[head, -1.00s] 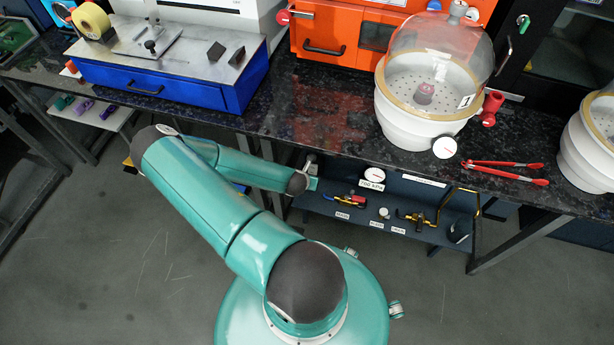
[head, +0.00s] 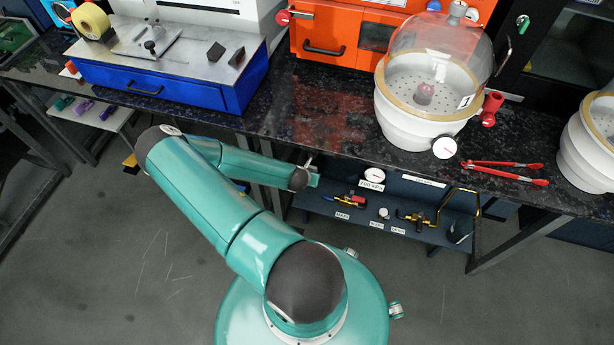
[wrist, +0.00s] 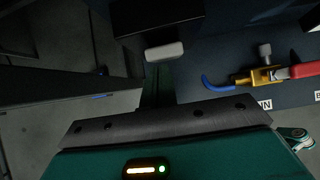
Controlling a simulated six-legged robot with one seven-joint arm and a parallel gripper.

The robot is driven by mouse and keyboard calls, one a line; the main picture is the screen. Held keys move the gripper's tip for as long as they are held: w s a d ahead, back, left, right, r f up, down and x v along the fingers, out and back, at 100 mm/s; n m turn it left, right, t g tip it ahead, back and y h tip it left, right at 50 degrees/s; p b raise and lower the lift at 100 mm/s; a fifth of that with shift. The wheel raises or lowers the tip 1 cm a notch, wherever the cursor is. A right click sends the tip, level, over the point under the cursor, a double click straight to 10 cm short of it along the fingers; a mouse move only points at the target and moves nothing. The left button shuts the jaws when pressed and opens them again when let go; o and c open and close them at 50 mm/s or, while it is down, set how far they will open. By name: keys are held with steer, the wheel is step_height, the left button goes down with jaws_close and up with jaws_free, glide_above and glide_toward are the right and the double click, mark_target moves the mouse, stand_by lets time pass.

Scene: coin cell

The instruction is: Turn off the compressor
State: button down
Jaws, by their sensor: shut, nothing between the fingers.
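I cannot pick out a compressor for certain in either view. Under the bench in the head view, a dark shelf (head: 325,207) carries a round gauge (head: 374,176) above a 700 kPa label, a red-and-yellow valve with a blue end (head: 346,201) and a brass valve (head: 415,217). The red-and-yellow valve also shows at the right of the wrist view (wrist: 262,76). My gripper (wrist: 165,50) appears at the top of the wrist view as a dark block with a pale tip, shut and empty, apart from that valve. In the head view my arm reaches under the bench edge, left of the gauge.
The dark stone bench top (head: 330,115) overhangs the shelf. On it stand a blue drawer unit (head: 165,88), an orange cabinet (head: 325,30), a glass bell jar on a white base (head: 405,115) and red tongs (head: 500,170). The grey floor (head: 90,270) at left is clear.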

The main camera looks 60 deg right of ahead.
steer(key=shift+d+r, duration=0.1)
steer(key=shift+r, duration=0.6)
